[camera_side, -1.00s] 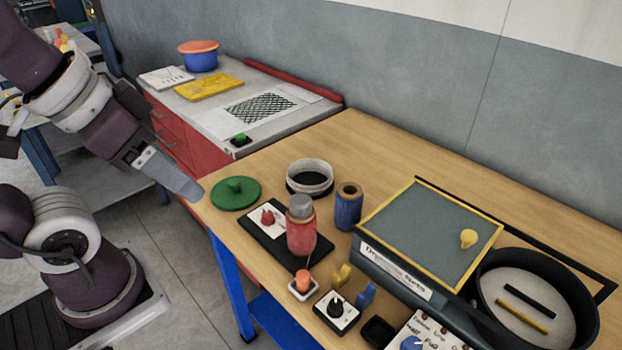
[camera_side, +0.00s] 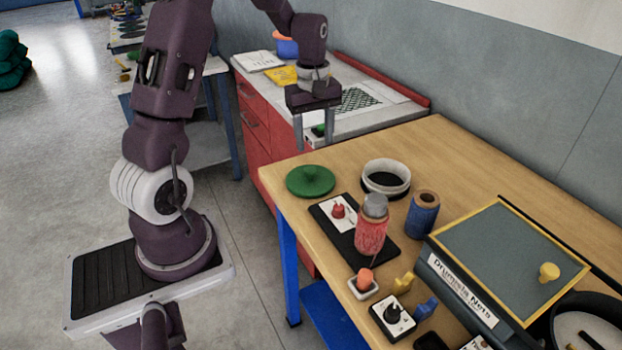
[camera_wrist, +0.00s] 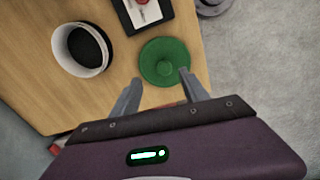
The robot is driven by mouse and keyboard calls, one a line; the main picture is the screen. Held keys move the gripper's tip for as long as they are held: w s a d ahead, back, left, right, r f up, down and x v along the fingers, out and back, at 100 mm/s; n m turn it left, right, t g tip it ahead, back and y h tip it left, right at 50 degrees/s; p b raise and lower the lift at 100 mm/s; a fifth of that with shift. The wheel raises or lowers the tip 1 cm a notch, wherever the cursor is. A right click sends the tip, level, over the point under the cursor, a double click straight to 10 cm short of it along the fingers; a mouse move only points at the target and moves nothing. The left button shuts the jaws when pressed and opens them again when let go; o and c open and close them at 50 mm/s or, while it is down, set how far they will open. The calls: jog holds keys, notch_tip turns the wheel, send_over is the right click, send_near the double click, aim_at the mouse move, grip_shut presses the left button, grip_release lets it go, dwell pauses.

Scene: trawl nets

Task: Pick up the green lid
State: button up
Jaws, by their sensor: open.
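A white-rimmed round container (camera_side: 386,178) with a dark inside stands right of the lid. A black board (camera_side: 377,246) bears a red knob (camera_side: 338,211) and a red jar (camera_side: 371,232). A blue cylinder (camera_side: 421,215) stands further right. The table edge is close to the lid's left.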

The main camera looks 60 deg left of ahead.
aim_at(311, 170)
jog(key=shift+n+g, duration=0.3)
jog(key=shift+n, duration=0.4)
jog(key=a+f, duration=0.1)
jog(key=f, duration=0.1)
jog(key=a+f, duration=0.1)
jog(key=shift+a+f, duration=0.15)
jog(key=shift+f, duration=0.2)
jog(key=f, duration=0.6)
jog(key=shift+d+f, duration=0.3)
jog(key=shift+f, duration=0.05)
grip_shut()
